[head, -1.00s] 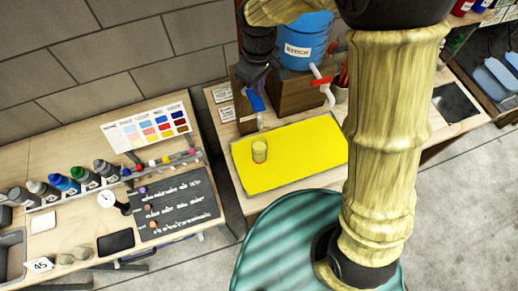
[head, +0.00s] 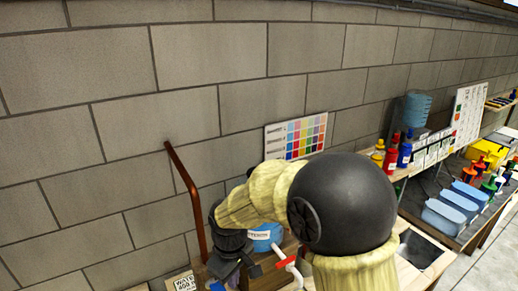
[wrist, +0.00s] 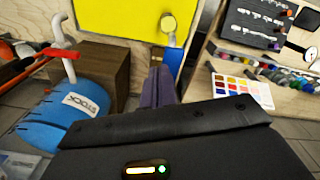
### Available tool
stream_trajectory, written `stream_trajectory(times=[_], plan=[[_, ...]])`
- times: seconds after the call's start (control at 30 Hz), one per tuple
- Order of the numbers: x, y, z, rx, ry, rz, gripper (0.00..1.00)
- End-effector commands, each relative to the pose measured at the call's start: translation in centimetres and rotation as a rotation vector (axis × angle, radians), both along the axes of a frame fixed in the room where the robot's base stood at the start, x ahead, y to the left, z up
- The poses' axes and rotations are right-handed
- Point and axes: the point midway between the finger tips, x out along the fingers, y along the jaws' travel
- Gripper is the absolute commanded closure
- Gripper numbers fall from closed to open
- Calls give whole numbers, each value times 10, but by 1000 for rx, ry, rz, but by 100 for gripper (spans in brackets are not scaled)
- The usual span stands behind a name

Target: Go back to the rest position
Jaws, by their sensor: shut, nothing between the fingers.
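My gripper (wrist: 160,88) is shut and empty in the wrist view, its dark fingers pointing toward the yellow tray (wrist: 110,20). In the head view my gripper (head: 236,274) is low in the picture, left of the blue bucket (head: 268,240). My arm covers part of the bucket. The tray and cup are not in the head view.
In the wrist view, the blue bucket marked STOCK (wrist: 75,112) and its wooden block (wrist: 100,72) are close on the left. A bench with paint bottles (wrist: 270,70) is on the right. In the head view a brown upright post (head: 185,190) stands left of my arm, before the wall.

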Motion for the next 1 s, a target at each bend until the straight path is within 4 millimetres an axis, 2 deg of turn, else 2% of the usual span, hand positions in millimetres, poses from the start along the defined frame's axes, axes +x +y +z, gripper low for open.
stream_trajectory(times=[0.03,0.17,0.2,0.3,0.43,0.5,0.6,1.0], plan=[[1,-23,-9,5,-13,-73,100],[-7,-92,-26,32,-61,-327,100],[-12,-115,-32,43,-78,-417,100],[-32,-165,-47,68,-122,-633,100],[-60,-210,-62,98,-169,-859,100],[-70,-221,-66,107,-185,-929,100],[-75,-227,-67,112,-192,-968,100],[-75,-226,-65,112,-191,-964,100]])
